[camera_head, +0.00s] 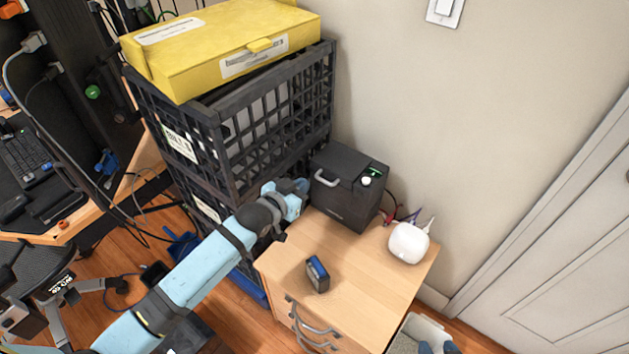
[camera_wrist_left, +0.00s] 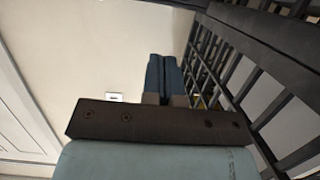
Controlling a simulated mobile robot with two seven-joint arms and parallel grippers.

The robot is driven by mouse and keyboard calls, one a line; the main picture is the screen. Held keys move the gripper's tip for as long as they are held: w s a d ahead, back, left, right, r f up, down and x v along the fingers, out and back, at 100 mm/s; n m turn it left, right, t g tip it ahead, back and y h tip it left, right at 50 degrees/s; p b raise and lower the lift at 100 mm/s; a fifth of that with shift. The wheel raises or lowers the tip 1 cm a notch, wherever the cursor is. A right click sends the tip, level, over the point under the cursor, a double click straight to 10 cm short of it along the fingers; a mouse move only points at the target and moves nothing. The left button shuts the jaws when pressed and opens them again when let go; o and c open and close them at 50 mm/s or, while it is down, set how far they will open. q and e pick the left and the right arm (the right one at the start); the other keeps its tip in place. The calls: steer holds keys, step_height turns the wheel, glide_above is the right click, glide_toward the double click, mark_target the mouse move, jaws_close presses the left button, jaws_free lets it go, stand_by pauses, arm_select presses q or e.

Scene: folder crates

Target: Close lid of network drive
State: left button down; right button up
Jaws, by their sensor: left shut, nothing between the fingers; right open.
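The network drive (camera_head: 345,205) is a black box with a grey handle, a small green display and a white knob. It stands at the back of the wooden cabinet. Its lid (camera_head: 352,163) looks down on the box; I cannot tell whether it is fully shut. My left gripper (camera_head: 303,187) is shut and empty, just left of the drive near its handle; I cannot tell whether it touches. Its dark blue fingers are together in the left wrist view (camera_wrist_left: 163,78). The drive is not visible in the wrist view.
Black crates (camera_head: 225,140) with a yellow folder box (camera_head: 215,45) on top stand left and behind my left gripper. A white router (camera_head: 408,243) and a small dark blue device (camera_head: 317,274) are on the wooden cabinet (camera_head: 350,260). The wall is close behind the drive.

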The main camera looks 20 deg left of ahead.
arm_select(q)
glide_toward(329, 173)
step_height(329, 173, up, 2)
steer(key=w+d, duration=0.1)
steer(key=w, duration=0.1)
steer(key=shift+w+d+f+b, duration=0.15)
steer(key=shift+w+f+b, duration=0.2)
steer(key=shift+f, duration=0.4)
steer(key=shift+w+d+f+b, duration=0.2)
steer(key=shift+w+f, duration=0.3)
steer(key=shift+f, duration=0.25)
